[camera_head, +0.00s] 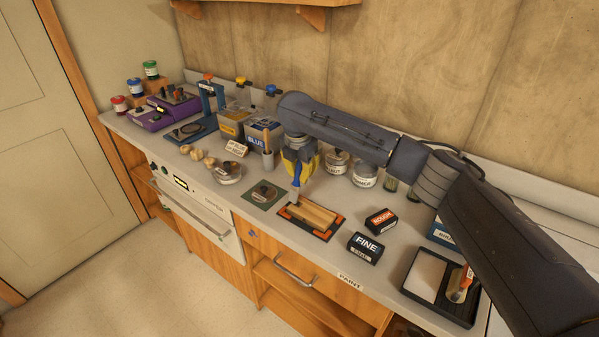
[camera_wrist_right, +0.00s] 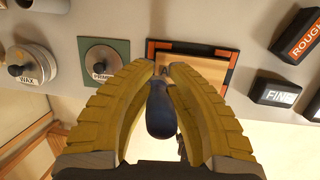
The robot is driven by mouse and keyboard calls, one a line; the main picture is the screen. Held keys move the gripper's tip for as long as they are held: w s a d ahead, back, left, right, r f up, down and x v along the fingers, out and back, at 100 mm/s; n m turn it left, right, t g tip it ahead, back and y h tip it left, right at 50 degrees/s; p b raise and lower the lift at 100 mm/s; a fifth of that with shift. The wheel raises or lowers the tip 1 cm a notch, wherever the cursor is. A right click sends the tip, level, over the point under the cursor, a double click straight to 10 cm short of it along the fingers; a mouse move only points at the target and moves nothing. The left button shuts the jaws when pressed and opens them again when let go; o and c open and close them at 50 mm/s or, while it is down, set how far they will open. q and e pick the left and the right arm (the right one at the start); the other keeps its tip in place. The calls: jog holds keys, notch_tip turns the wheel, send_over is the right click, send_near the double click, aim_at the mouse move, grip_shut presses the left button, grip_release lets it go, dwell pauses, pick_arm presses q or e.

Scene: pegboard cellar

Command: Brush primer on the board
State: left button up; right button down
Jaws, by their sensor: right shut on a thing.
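My right gripper (camera_head: 301,168), with yellow fingers, is shut on a brush with a blue handle (camera_head: 296,178). The brush points down at the left end of the wooden board (camera_head: 318,215). I cannot tell whether its tip touches the board. The board lies in a dark holder with orange corners (camera_head: 325,235). In the right wrist view the blue handle (camera_wrist_right: 161,112) stands between the yellow fingers (camera_wrist_right: 160,85), which cover part of the board (camera_wrist_right: 210,75). A round container labelled primer (camera_wrist_right: 103,62) sits on a green mat, left of the board. My left gripper is not in view.
A wax tin (camera_head: 228,172) stands left of the primer mat. ROUGH (camera_head: 381,220) and FINE (camera_head: 365,247) blocks lie right of the board. A black tray (camera_head: 420,292) is farther right. Jars (camera_head: 366,174) and a tool cup (camera_head: 267,158) stand behind.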

jog(key=shift+s+d, duration=0.15)
jog(key=shift+d, duration=0.05)
jog(key=shift+f, duration=0.5)
dwell(0.6)
jog(key=shift+s+d, duration=0.1)
jog(key=shift+d, duration=0.05)
jog(key=shift+s+d, duration=3.6)
jog(key=shift+d, duration=1.15)
jog(key=w+a, duration=0.7)
jog(key=a, duration=0.2)
dwell(0.7)
